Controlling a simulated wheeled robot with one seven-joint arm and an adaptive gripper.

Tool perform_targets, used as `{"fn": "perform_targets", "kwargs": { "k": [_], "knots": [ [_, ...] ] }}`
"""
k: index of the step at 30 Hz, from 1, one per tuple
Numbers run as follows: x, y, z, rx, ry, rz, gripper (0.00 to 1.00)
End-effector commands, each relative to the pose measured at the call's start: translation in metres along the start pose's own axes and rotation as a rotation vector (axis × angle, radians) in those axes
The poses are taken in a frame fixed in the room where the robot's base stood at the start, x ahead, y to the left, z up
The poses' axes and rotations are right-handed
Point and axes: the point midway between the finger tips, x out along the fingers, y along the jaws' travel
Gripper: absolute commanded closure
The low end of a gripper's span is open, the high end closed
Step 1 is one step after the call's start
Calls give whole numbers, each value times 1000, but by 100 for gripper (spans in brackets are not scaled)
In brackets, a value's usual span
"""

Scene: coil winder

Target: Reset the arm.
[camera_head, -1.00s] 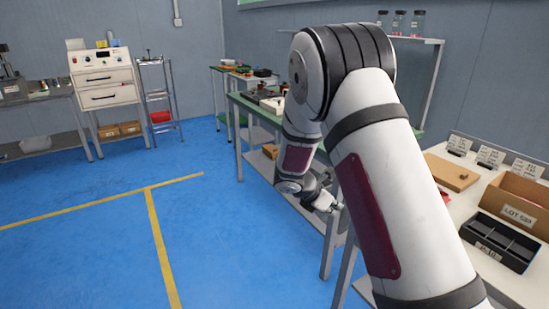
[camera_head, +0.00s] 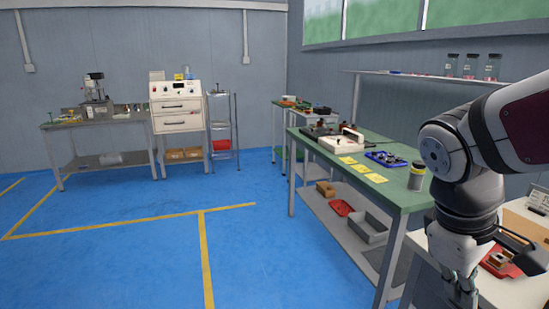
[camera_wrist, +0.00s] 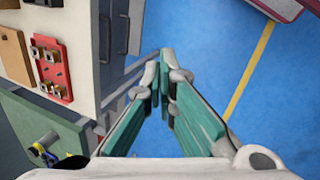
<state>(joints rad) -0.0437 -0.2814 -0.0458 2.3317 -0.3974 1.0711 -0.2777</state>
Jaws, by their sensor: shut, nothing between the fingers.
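My gripper (camera_head: 462,290) hangs at the lower right of the head view, pointing down, below my dark wrist joint. In the wrist view its two green-padded fingers (camera_wrist: 166,78) come together at the tips, with nothing held between them. It is apart from the benches' contents in the wrist view, with blue floor behind the fingertips. My arm is bent at the right edge of the head view, and its upper part is cut off by the frame.
A green-topped bench (camera_head: 400,196) stands left of my gripper, with a can (camera_head: 416,176) near its corner. A red tray (camera_head: 502,262) of metal parts lies right of my gripper; it also shows in the wrist view (camera_wrist: 50,72). Blue floor (camera_head: 270,265) at left is clear.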

Motion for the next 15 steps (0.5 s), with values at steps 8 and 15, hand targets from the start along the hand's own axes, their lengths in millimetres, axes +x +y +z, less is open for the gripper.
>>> {"fn": "perform_targets", "kwargs": {
  "k": [8, 15],
  "knots": [
    [-24, -70, 58, 296, 90, -165, 100],
    [-30, -112, 83, 441, 130, -270, 100]
  ]
}}
